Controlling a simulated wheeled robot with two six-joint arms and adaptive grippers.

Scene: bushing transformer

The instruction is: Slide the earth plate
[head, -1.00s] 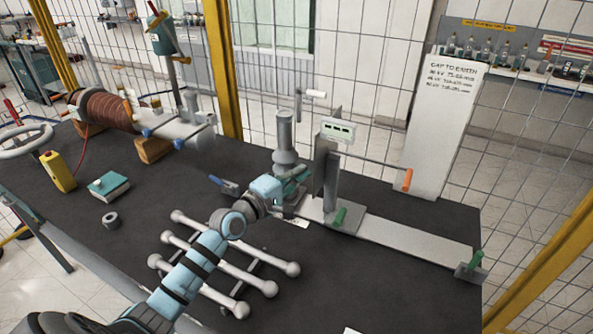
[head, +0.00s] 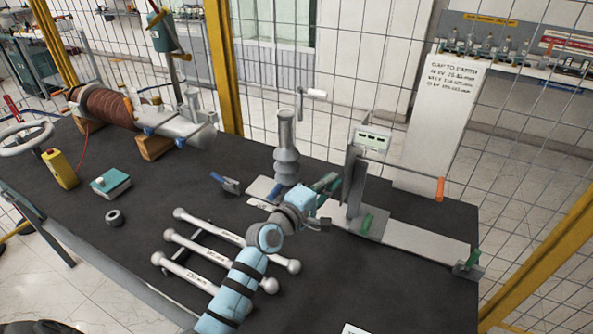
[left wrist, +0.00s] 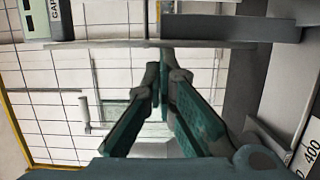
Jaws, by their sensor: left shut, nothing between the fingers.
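The earth plate (head: 352,172) is an upright grey plate on a carriage, with a small display box (head: 373,140) on top and a rod with an orange handle (head: 440,188) reaching right. The carriage sits on a long pale rail (head: 425,240) and has a green lever (head: 367,223). My left gripper (head: 330,183) is shut and empty at the plate's left side; I cannot tell whether it touches. Its green fingers (left wrist: 162,75) meet at the tips in the left wrist view. The display box (left wrist: 45,18) shows there at top left. My right gripper is out of view.
A grey ribbed insulator post (head: 286,150) stands left of the plate. A green end clamp (head: 471,260) sits at the rail's right end. The rail between carriage and clamp is clear. Wire fencing stands behind the table.

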